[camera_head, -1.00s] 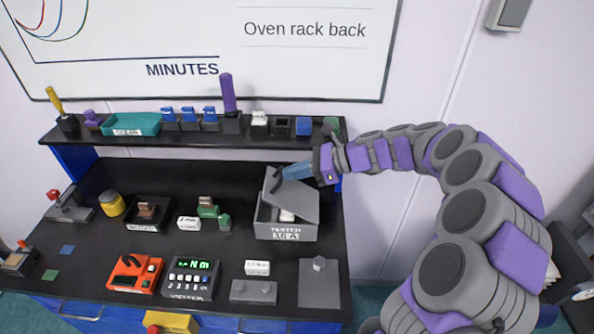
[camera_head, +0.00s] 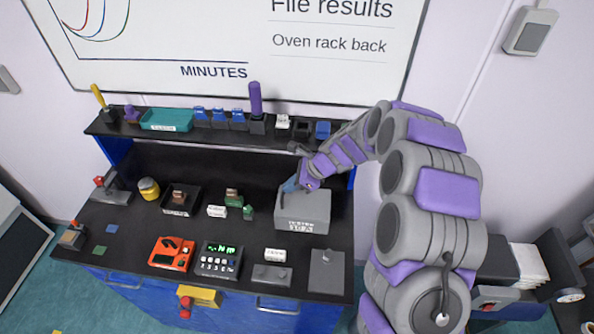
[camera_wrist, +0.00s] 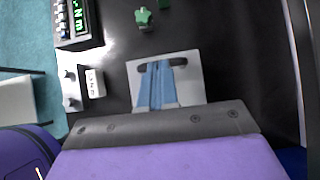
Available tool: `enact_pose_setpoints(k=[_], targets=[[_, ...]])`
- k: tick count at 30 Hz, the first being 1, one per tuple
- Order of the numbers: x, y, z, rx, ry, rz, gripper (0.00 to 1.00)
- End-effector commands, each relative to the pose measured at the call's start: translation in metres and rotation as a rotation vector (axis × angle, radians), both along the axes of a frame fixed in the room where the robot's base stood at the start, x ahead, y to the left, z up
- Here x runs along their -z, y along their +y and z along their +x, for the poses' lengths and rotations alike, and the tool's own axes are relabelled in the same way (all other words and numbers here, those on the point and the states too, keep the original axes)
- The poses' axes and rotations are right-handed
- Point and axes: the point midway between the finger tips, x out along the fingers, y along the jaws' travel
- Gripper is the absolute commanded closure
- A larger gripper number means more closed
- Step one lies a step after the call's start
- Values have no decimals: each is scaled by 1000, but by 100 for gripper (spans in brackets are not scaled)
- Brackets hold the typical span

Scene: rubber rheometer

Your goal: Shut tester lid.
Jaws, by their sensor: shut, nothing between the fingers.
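The grey tester box (camera_head: 302,222) stands on the right part of the black bench. Its lid (camera_head: 310,203) lies down flat on the box in the head view, with no gap that I can make out. My gripper (camera_head: 289,186) is at the back left of the lid, touching or just above it; I cannot tell which. In the wrist view, my gripper's blue fingers (camera_wrist: 157,80) are together and empty over the pale lid top (camera_wrist: 193,85), close to a dark handle (camera_wrist: 175,62). My wrist hides the rest of the lid there.
A green-lit meter (camera_head: 219,260), an orange device (camera_head: 171,253) and a white block (camera_head: 275,255) stand in front. A flat grey plate (camera_head: 326,271) lies at the front right.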

Motion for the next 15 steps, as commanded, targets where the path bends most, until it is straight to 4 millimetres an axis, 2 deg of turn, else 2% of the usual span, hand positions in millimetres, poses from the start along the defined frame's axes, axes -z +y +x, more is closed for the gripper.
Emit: enact_pose_setpoints(k=[15], targets=[[16,9,1,-1,6,-115,100]])
